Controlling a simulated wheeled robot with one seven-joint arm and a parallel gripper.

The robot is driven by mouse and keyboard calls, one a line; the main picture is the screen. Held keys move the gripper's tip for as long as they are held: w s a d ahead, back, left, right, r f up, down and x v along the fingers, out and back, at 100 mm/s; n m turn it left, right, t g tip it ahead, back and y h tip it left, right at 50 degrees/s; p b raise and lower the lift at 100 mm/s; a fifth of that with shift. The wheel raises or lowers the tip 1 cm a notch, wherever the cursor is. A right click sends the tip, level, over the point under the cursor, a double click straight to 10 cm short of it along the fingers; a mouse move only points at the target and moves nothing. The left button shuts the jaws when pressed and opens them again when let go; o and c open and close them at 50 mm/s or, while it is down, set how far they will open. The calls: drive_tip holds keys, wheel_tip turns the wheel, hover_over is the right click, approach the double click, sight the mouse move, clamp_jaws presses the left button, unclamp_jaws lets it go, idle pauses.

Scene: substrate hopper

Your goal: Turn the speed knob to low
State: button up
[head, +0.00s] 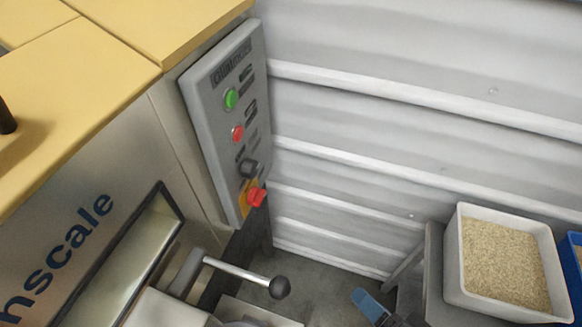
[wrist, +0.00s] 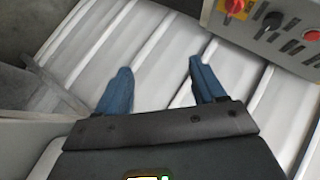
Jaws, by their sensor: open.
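The grey control panel (head: 212,130) is fixed to the side of the machine. Its black knob (head: 249,168) sits below a red button (head: 237,132) and above a red switch on a yellow plate (head: 256,197). The knob's setting is too small to read. In the wrist view the black knob (wrist: 272,20) shows at the top right, beside the red switch (wrist: 235,8). My gripper (wrist: 160,80) is open and empty, its blue fingers apart over the white wall, away from the panel. In the head view one blue finger (head: 368,303) shows at the bottom edge.
A green button (head: 231,98) is high on the panel. A lever with a black ball (head: 279,287) sticks out below the panel. A white bin of grain (head: 470,272) stands at the right, with a blue bin (head: 572,252) beside it. White ribbed wall (head: 400,100) lies behind.

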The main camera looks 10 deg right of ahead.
drive_tip(key=w+a+f+m+y, duration=0.1)
drive_tip(key=w+a+m+y, duration=0.15)
drive_tip(key=w, duration=0.45)
drive_tip(key=m+g+y, duration=0.2)
drive_tip(key=y, duration=0.8)
approach(256, 171)
drive_tip(key=shift+t, duration=0.3)
drive_tip(key=x, duration=0.7)
drive_tip(key=shift+a+p, duration=0.35)
drive_tip(key=shift+a, duration=0.1)
drive_tip(key=shift+f, duration=0.1)
drive_tip(key=c, duration=1.1)
